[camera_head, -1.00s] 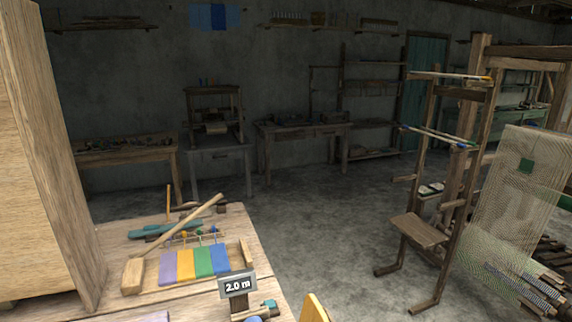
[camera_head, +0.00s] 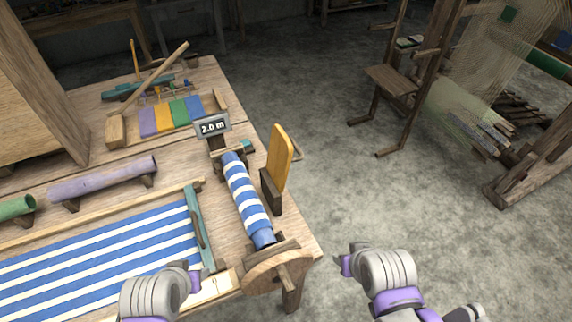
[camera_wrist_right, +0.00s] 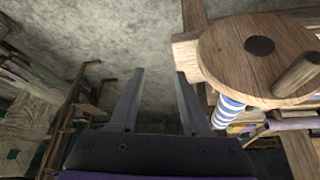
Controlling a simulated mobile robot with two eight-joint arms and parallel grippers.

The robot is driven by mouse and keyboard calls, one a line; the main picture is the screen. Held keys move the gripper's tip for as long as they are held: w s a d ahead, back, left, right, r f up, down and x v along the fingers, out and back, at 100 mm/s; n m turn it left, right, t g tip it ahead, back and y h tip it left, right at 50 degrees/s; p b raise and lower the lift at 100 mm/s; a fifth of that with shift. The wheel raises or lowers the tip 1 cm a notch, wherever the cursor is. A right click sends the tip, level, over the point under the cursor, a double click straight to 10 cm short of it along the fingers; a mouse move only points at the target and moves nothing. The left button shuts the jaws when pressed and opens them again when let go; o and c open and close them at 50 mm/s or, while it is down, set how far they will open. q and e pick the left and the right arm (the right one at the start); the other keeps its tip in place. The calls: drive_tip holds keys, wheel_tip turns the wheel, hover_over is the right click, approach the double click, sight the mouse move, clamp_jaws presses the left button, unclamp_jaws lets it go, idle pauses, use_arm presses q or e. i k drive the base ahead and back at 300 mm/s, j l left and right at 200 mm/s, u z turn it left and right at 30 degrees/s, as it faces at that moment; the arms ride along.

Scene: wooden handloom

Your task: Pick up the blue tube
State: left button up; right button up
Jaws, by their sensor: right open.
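A tube with blue ends (camera_head: 262,238), wrapped in blue and white striped cloth, lies on the winder at the right end of the table in the head view. Its lower end meets a round wooden disc (camera_head: 277,268). The striped roll also shows below the disc in the right wrist view (camera_wrist_right: 230,112). My right gripper (camera_wrist_right: 158,98) is open and empty, with the disc to the right of its fingers in that view. In the head view, parts of both my arms show at the bottom, but no fingers of either gripper can be made out.
A purple tube (camera_head: 105,180) and a green tube (camera_head: 15,207) rest on supports at the left. Striped cloth (camera_head: 100,255) covers the table's front. A yellow paddle (camera_head: 280,158) stands upright beside the roll.

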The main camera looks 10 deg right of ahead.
sight(259, 227)
drive_tip(key=k+l+u, duration=0.3)
drive_tip(key=l, duration=0.15)
drive_tip(key=k+l+u, duration=0.15)
drive_tip(key=l+u, duration=0.15)
drive_tip(key=l, duration=0.15)
drive_tip(key=l+u, duration=0.3)
drive_tip(key=l, duration=0.2)
drive_tip(key=l+u, duration=0.3)
drive_tip(key=l, duration=0.25)
drive_tip(key=i+l+u, duration=0.25)
drive_tip(key=l, duration=0.3)
drive_tip(key=i+l+u, duration=0.15)
drive_tip(key=l, duration=0.15)
